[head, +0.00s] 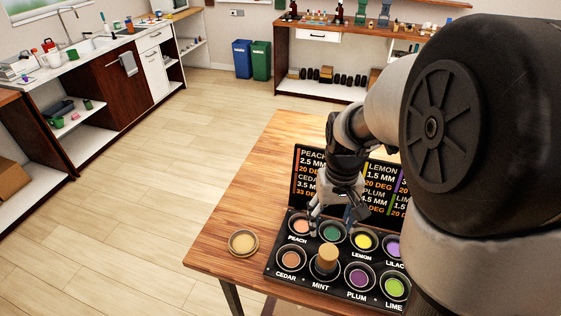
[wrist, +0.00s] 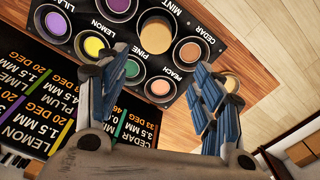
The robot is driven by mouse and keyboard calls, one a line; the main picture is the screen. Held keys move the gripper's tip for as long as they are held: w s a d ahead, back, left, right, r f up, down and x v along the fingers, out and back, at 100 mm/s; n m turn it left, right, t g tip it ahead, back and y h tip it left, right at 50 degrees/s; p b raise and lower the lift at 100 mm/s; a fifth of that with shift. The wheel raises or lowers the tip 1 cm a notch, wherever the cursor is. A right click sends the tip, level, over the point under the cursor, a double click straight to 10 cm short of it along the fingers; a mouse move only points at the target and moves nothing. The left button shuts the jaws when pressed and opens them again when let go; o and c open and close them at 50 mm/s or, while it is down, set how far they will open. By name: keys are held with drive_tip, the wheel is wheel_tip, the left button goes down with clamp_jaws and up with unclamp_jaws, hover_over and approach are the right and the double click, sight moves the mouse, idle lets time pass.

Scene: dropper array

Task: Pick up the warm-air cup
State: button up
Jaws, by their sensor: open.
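A black tray (head: 268,272) on the wooden table holds labelled round cups with coloured contents. The cedar cup (head: 290,260) is orange-brown at the front left; it also shows in the wrist view (wrist: 190,52). The peach cup (head: 301,226) and green pine cup (head: 332,233) are behind it. No cup itself is marked warm-air. My gripper (head: 331,220) is open and empty above the back-left cups; its fingers also show in the wrist view (wrist: 165,68).
A tan cylinder (head: 327,258) stands up from the mint place. Lemon (head: 363,242), lilac, plum (head: 358,277) and lime cups (head: 395,288) fill the right side. A round tan dish (head: 243,242) lies left of the tray. The table's left part is otherwise clear.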

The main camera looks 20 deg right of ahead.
sight(326, 249)
drive_tip(key=shift+o, duration=1.1)
wheel_tip(326, 249, down, 12)
drive_tip(key=b, duration=0.4)
drive_tip(key=shift+s+f, duration=0.1)
drive_tip(key=shift+f, duration=0.05)
drive_tip(key=f+b, duration=0.1)
drive_tip(key=f, duration=0.2)
drive_tip(key=f+b, duration=0.1)
drive_tip(key=f, duration=0.1)
drive_tip(key=shift+s+d+f+b, duration=0.15)
drive_tip(key=shift+s+d+b, duration=0.15)
drive_tip(key=shift+s+d, duration=0.1)
drive_tip(key=shift+a, duration=0.1)
drive_tip(key=shift+c, duration=0.4)
drive_tip(key=c, duration=1.4)
drive_tip(key=shift+o, duration=0.2)
drive_tip(key=shift+r, duration=0.25)
